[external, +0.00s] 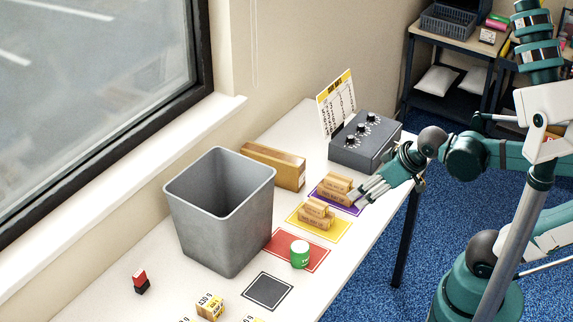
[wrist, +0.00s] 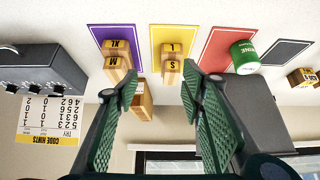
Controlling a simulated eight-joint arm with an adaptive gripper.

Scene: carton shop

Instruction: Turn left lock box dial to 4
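The grey lock box (external: 352,156) stands at the far end of the white table, with three dials in a row on its top face. The dial settings are too small to read. My gripper (external: 359,194) is over the table beside the purple mat, on the near side of the box and apart from it. In the wrist view my gripper (wrist: 160,92) is open, with nothing between its fingers.
A code hints card (external: 337,103) stands behind the box. Small wooden blocks lie on the purple mat (wrist: 97,37) and yellow mat (external: 293,219). A green can (external: 300,254) is on the red mat (external: 276,248). A grey bin (external: 222,220) and long carton (external: 272,166) stand behind.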

